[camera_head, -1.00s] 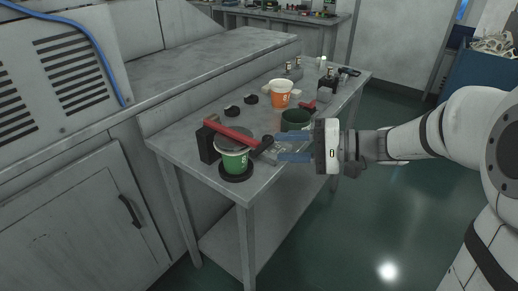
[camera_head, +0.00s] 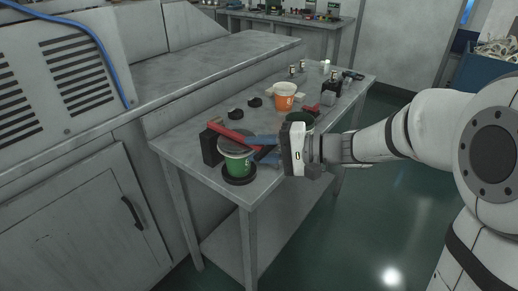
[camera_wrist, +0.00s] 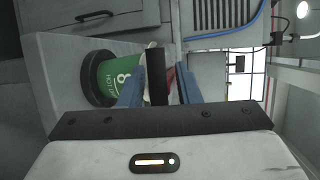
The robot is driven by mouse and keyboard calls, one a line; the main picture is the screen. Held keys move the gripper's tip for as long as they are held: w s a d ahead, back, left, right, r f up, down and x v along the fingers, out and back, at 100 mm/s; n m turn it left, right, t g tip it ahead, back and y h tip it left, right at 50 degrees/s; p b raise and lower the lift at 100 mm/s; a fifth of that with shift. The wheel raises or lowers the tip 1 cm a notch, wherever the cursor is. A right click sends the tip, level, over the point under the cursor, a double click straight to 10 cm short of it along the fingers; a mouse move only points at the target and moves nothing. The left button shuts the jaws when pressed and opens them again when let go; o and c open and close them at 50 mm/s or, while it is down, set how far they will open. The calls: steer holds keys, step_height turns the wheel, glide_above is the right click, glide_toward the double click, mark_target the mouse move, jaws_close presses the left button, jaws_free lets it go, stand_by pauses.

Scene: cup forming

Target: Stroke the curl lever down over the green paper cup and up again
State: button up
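The green paper cup (camera_head: 239,168) stands upright in a round black base (camera_head: 240,180) at the near end of the bench. A grey disc (camera_head: 236,144) sits over its top. The red curl lever (camera_head: 226,133) runs across above the cup from a black block (camera_head: 209,147) toward my gripper. My gripper (camera_head: 253,150) is open, its blue fingers at the lever's handle end. In the wrist view the black handle (camera_wrist: 156,78) lies between the fingers, close to the left one, with a gap at the right. The cup (camera_wrist: 120,77) shows beyond the left finger.
An orange cup (camera_head: 284,97) stands farther back on the bench (camera_head: 190,122). A dark green container (camera_head: 299,119) stands partly hidden behind my gripper. Black discs (camera_head: 236,114) and small bottles sit farther along. The floor right of the bench is clear.

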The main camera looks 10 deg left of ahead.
steer(key=shift+f, duration=0.2)
jaws_close()
steer(key=shift+s+f, duration=0.1)
steer(key=shift+d, duration=0.1)
steer(key=shift+r+h+p, duration=0.2)
steer(key=shift+h+p, duration=0.1)
steer(key=shift+p, duration=0.05)
